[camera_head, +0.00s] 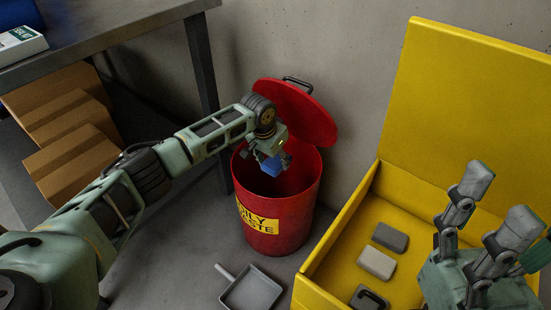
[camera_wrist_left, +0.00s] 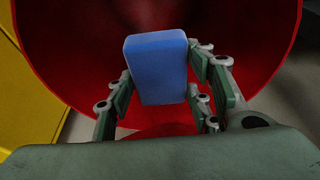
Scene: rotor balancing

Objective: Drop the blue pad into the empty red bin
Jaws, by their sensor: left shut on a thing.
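The blue pad (camera_head: 271,166) is held in my left gripper (camera_head: 280,157), at the open mouth of the red bin (camera_head: 285,217). In the left wrist view the pad (camera_wrist_left: 158,65) stands between the two fingers of the gripper (camera_wrist_left: 163,95), against the red of the bin (camera_wrist_left: 75,60). The bin has a yellow label on its front, and its red lid (camera_head: 300,115) is tipped open at the back. The bin's floor is hidden in the head view. My right gripper (camera_head: 492,205) is at the lower right with its fingers spread and nothing between them.
An open yellow box (camera_head: 375,215) with several grey and dark pads stands to the right of the bin. A grey dustpan (camera_head: 252,290) lies on the floor in front. A dark table (camera_head: 115,25) stands at the upper left, with cardboard boxes (camera_head: 75,150) beneath it.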

